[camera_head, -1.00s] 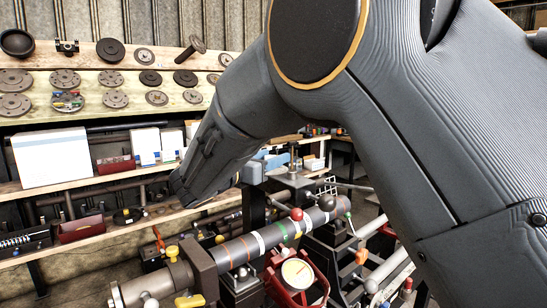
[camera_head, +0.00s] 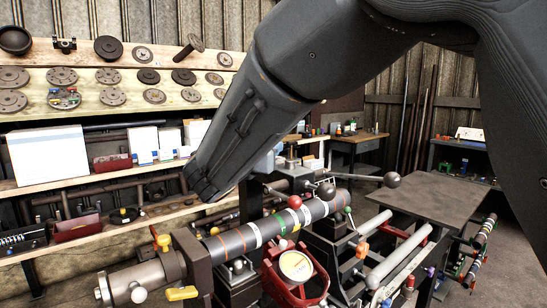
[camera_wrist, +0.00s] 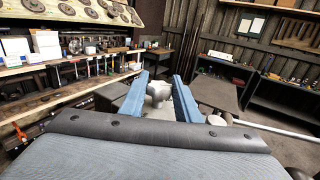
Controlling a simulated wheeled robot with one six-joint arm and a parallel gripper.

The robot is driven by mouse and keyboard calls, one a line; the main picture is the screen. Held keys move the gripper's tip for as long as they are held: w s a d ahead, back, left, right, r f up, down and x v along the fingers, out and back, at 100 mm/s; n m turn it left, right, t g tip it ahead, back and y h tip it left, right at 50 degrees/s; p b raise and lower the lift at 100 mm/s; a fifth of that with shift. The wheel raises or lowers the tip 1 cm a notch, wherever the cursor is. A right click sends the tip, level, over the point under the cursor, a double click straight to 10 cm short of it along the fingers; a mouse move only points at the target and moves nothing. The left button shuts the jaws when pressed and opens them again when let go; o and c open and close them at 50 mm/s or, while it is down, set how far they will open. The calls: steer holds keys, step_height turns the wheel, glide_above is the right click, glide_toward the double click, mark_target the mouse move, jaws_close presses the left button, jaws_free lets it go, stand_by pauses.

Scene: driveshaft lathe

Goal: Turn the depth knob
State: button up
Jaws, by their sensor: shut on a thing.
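My gripper (camera_wrist: 158,98) shows in the wrist view as two pale blue fingers, one on each side of a light grey knob (camera_wrist: 158,91). The fingers are shut on this knob, which I take to be the depth knob. Its lower part is hidden behind the dark wrist housing. In the head view my dark arm comes in from the upper right and hides most of the gripper. Only a small light blue patch shows beside the arm, above the lathe. The knob itself cannot be made out there.
A dark shaft with coloured bands (camera_head: 236,241) lies across the lathe. A red-framed dial gauge (camera_head: 296,266) stands in front of it. Shelves with discs stand behind.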

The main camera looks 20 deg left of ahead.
steer(key=shift+f+n+g+y+b, duration=0.1)
steer(key=shift+n+g+y+b, duration=0.15)
steer(key=shift+n+y+b, duration=1.1)
steer(key=shift+n+g+y+b, duration=0.15)
steer(key=shift+y+b, duration=0.65)
steer(key=shift+b, duration=1.4)
steer(key=shift+f+n+g+y+b, duration=0.1)
steer(key=shift+n+g+y+b, duration=0.35)
steer(key=shift+y+b, duration=0.95)
steer(key=shift+n+b, duration=0.35)
steer(key=shift+b, duration=0.55)
steer(key=n+y+b, duration=0.1)
steer(key=b, duration=0.2)
steer(key=shift+r+g, duration=0.2)
steer(key=shift+g, duration=0.05)
steer(key=shift+r+y+b, duration=0.15)
steer(key=shift+y+b, duration=0.1)
steer(key=shift+b, duration=0.3)
steer(key=o, duration=1)
steer(key=shift+o, duration=0.2)
steer(key=shift+s, duration=0.15)
steer(key=v, duration=0.7)
steer(key=shift+s+d+b, duration=0.2)
steer(key=shift+b, duration=0.25)
